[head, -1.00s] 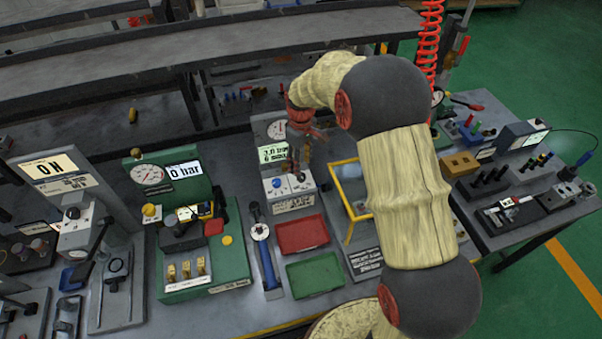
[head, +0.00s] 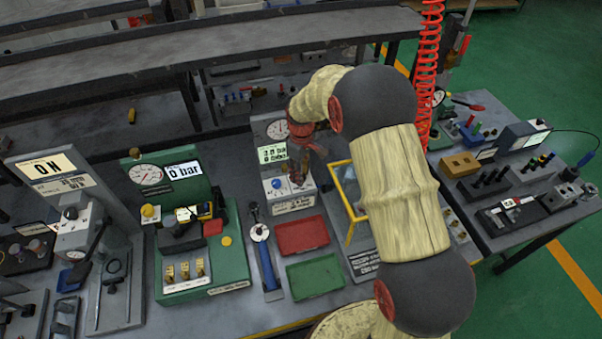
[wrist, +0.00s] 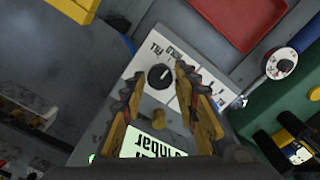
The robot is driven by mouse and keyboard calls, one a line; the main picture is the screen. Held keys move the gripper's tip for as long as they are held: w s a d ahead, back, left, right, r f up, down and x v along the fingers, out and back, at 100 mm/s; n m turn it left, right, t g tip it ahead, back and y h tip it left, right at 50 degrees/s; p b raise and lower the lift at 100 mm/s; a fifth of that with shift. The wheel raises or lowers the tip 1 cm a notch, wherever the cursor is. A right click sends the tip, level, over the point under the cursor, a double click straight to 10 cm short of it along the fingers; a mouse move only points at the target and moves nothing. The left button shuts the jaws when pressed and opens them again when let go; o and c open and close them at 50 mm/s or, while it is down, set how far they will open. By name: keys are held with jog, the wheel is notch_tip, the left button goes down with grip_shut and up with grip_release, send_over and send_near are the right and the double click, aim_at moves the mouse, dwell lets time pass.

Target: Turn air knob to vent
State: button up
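The grey valve station has a gauge (head: 277,130), a lit display (head: 272,154) and a white sloping panel with knobs. A blue knob (head: 276,184) shows at the panel's left in the head view. A round black knob (wrist: 160,77) with a white pointer mark shows in the wrist view, beside printed labels I cannot fully read. My gripper (wrist: 159,72) is open, its two yellow-and-dark fingers on either side of the black knob in this view; contact cannot be told. A small brass-coloured knob (wrist: 158,117) shows between the fingers.
A red tray (head: 302,250) and a green tray (head: 315,292) lie in front of the station. A blue-handled tool (head: 267,264) and a green pressure station (head: 190,160) stand to the left. A yellow frame (head: 350,237) is close on the right.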

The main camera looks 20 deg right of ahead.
jog(key=c, duration=0.6)
grip_shut()
jog(key=shift+m, duration=0.3)
jog(key=m+p, duration=0.1)
jog(key=m, duration=0.2)
jog(key=shift+r+m+p, duration=0.1)
jog(key=shift+m+p, duration=0.2)
jog(key=m+p, duration=0.1)
jog(key=m, duration=0.3)
jog(key=shift+m, duration=0.3)
jog(key=o, duration=1)
grip_release()
